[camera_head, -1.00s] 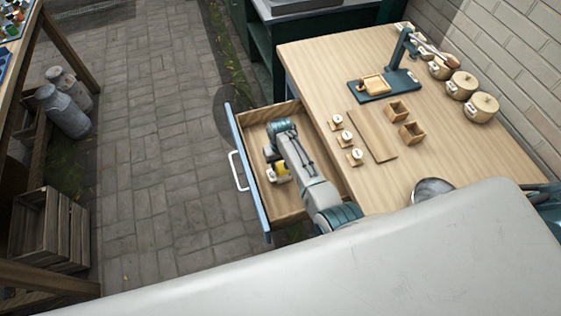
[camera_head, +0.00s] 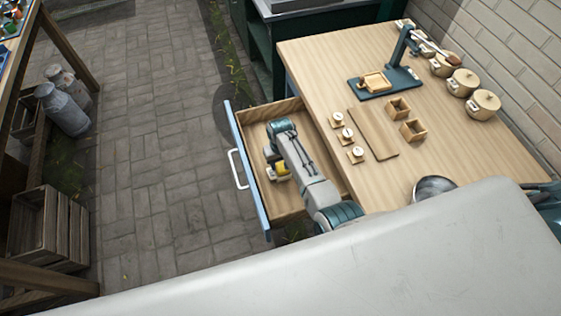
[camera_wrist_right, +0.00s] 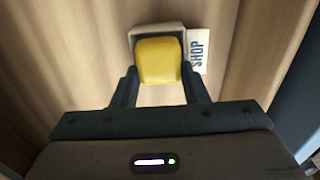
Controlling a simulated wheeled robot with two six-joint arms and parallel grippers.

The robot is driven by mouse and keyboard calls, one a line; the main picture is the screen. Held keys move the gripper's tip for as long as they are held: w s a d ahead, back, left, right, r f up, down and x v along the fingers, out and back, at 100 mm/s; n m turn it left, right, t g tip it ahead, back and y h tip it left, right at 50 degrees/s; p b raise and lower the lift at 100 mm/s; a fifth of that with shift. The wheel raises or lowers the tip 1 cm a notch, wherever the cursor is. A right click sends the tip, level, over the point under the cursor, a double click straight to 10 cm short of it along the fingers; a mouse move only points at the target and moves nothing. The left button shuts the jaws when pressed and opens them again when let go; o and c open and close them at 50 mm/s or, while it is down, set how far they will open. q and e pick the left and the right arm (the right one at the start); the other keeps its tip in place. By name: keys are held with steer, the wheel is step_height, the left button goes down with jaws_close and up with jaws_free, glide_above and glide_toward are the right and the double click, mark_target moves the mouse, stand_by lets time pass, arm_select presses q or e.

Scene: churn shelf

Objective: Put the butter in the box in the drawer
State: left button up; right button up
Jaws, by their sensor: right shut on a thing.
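The butter (camera_wrist_right: 158,62) is a yellow rounded block. It also shows in the head view (camera_head: 283,169), inside the open drawer (camera_head: 249,150). A small pale box (camera_wrist_right: 157,29) with a tag reading "SHOP" (camera_wrist_right: 198,51) lies on the drawer floor. Seen from the wrist, the butter covers most of the box's opening; I cannot tell whether it touches the box's bottom. My right gripper (camera_wrist_right: 158,82) points down into the drawer, its two fingers shut on the butter's sides. The gripper (camera_head: 276,165) is partly hidden by my arm in the head view. My left gripper is not in view.
The table (camera_head: 335,60) beside the drawer bears several small labelled pieces, a wooden board (camera_head: 372,134), two small wooden boxes (camera_head: 398,108), a dark stand (camera_head: 385,83) and lidded pots (camera_head: 483,104). The drawer floor around the box is mostly bare.

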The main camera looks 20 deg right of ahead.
steer(key=shift+f, duration=0.15)
steer(key=shift+p, duration=0.3)
stand_by(0.4)
steer(key=o, duration=1.1)
steer(key=shift+c, duration=0.2)
steer(key=c, duration=0.4)
